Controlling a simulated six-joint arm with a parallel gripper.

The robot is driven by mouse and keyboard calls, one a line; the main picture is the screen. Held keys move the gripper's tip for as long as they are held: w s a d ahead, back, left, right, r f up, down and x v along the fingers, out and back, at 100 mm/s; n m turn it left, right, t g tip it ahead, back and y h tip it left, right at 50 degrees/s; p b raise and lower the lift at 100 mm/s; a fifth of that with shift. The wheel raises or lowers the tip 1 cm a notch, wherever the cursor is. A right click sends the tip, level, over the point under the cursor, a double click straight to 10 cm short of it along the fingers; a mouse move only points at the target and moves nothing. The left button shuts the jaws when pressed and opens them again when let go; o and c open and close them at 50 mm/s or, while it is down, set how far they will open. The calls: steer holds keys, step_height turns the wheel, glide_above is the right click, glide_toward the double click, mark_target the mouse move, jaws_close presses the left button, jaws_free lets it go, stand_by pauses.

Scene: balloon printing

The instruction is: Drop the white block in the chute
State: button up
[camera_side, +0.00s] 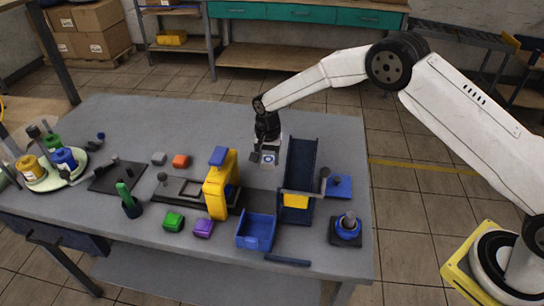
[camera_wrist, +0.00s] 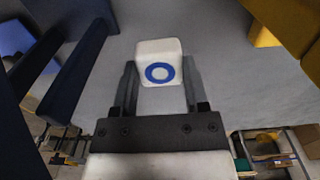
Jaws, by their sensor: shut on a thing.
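The white block (camera_wrist: 158,50) bears a blue ring print on its face. My gripper (camera_wrist: 160,85) is shut on it, one finger on each side. In the side view the white block (camera_side: 268,159) hangs below my gripper (camera_side: 267,150), above the table and just left of the chute. The chute (camera_side: 299,165) is a dark blue sloped channel with a yellow patch near its lower end. In the wrist view the chute's dark blue walls (camera_wrist: 75,70) stand at the left, apart from the block.
A yellow press (camera_side: 219,185) stands left of the chute. A blue bin (camera_side: 256,231) sits at the front. Grey (camera_side: 159,158), orange (camera_side: 181,161), green (camera_side: 174,221) and purple (camera_side: 203,228) blocks lie on the table (camera_side: 120,125). A blue knob on a dark base (camera_side: 347,229) stands front right.

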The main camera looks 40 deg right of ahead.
steer(key=shift+r, duration=1.4)
steer(key=shift+r, duration=0.1)
step_height(320, 180, up, 21)
steer(key=shift+s+d, duration=2.1)
steer(key=shift+s, duration=2.4)
steer(key=shift+s+f, duration=0.1)
steer(key=shift+f, duration=2.35)
steer(key=shift+f, duration=0.2)
steer(key=shift+f, duration=3.55)
